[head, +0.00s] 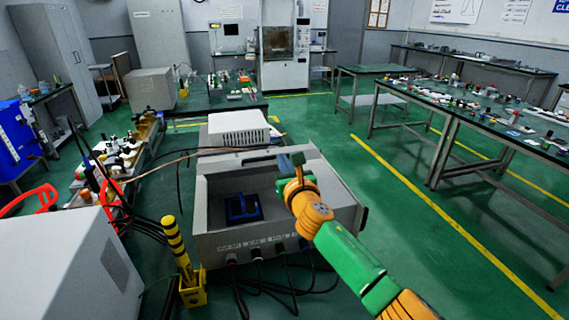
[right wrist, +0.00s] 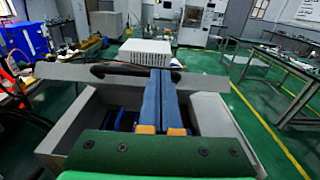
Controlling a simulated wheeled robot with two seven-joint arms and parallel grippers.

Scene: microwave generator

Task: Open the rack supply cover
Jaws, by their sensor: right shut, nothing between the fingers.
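The rack supply (head: 275,222) is a grey box on the floor, its top open toward me, with a blue part (head: 243,208) inside. Its grey cover (head: 225,163) stands along the far side of the opening and looks raised; its exact angle is hard to tell. In the right wrist view the cover (right wrist: 75,72) carries a dark handle (right wrist: 112,70). My right gripper (head: 291,162) reaches over the opening to the cover. Its blue fingers (right wrist: 160,73) are shut and empty, at the handle's right part; contact is unclear. My left gripper is not in view.
A white vented box (head: 238,127) stands behind the rack supply. A yellow-black post (head: 178,245) and a white cabinet (head: 65,265) are on the left. Cables hang from the supply's front. A cluttered bench (head: 470,105) is at right, with clear green floor before it.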

